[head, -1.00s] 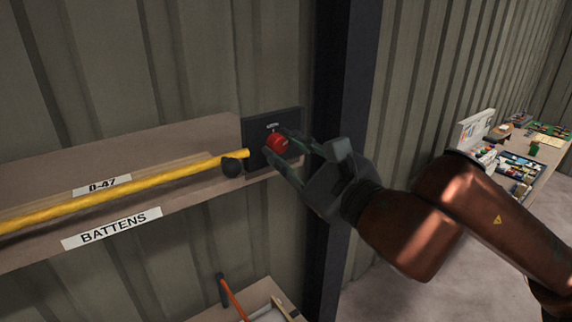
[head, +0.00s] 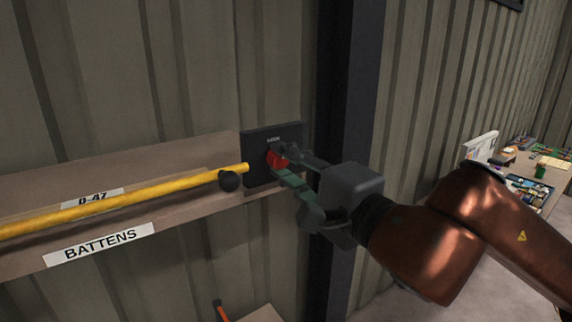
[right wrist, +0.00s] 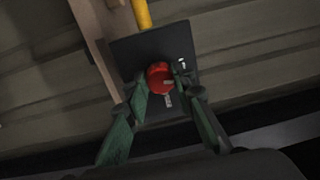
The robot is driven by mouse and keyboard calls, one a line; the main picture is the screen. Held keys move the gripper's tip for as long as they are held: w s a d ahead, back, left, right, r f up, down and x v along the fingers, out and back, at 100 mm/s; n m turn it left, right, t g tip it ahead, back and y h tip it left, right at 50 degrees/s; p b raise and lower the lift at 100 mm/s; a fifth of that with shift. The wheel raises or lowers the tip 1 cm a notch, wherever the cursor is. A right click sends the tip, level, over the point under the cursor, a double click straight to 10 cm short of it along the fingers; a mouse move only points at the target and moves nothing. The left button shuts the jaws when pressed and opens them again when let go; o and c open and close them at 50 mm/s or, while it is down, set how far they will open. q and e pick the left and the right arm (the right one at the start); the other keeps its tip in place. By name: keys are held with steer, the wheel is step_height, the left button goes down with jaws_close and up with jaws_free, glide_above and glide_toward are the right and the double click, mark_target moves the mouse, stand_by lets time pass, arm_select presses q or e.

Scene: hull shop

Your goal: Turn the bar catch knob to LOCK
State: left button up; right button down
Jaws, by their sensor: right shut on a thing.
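The bar catch knob (head: 275,158) is a red round knob on a dark plate (head: 258,142) at the right end of the battens shelf. A small label above it in the head view is too small to read surely. In the right wrist view the red knob (right wrist: 159,77) sits between the two green fingers, with a pale mark on its face. My right gripper (head: 284,160) is shut on the knob, its fingers on either side and hiding part of it. My left gripper is not in view.
The shelf edge carries a BATTENS label (head: 100,244). A dark post (head: 345,100) stands close right of the plate. A cluttered bench (head: 535,180) is at far right.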

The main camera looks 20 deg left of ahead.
steer(key=shift+f+n, duration=0.1)
steer(key=shift+n, duration=1)
steer(key=c, duration=1.6)
jaws_free()
steer(key=v, duration=1.2)
